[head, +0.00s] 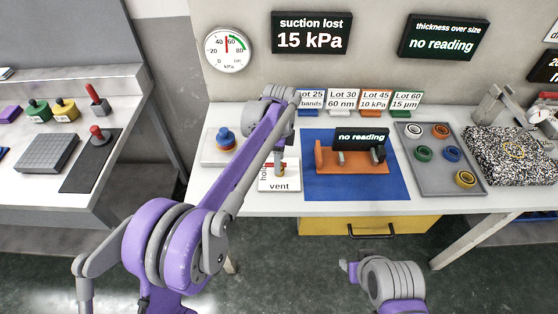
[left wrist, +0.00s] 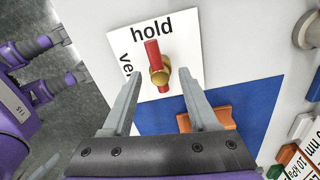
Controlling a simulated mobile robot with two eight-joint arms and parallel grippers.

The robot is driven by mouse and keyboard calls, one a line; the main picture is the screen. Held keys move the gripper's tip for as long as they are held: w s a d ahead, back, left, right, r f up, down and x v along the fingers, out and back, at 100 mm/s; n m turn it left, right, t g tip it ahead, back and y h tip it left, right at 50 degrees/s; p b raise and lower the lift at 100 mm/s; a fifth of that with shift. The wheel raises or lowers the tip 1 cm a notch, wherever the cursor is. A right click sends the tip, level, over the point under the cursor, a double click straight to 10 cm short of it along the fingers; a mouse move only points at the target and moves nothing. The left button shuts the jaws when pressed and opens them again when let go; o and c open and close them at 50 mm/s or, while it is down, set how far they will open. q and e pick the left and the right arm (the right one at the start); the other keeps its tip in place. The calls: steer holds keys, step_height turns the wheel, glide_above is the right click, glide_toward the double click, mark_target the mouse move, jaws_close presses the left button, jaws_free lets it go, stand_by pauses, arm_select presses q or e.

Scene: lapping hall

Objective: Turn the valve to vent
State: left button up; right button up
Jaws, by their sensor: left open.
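The valve has a red bar handle (left wrist: 152,53) on a brass hub (left wrist: 159,75), set on a white plate (left wrist: 188,48) marked "hold" and "vent". In the left wrist view the handle points at "hold"; "vent" is at the left and partly hidden. In the head view the plate (head: 280,186) is on the table, and my arm hides most of the valve. My left gripper (left wrist: 160,76) is open over the plate, a finger on either side of the hub; contact cannot be told. Of my right arm only a grey and purple part shows at the bottom.
A blue mat (head: 318,190) with an orange fixture (head: 325,160) lies right of the valve plate. A grey tray (head: 425,182) of coloured rings is further right. The wall display (head: 311,33) reads "suction lost 15 kPa", beside a round gauge (head: 228,50).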

arm_select(q)
steer(key=shift+f, duration=0.25)
jaws_close()
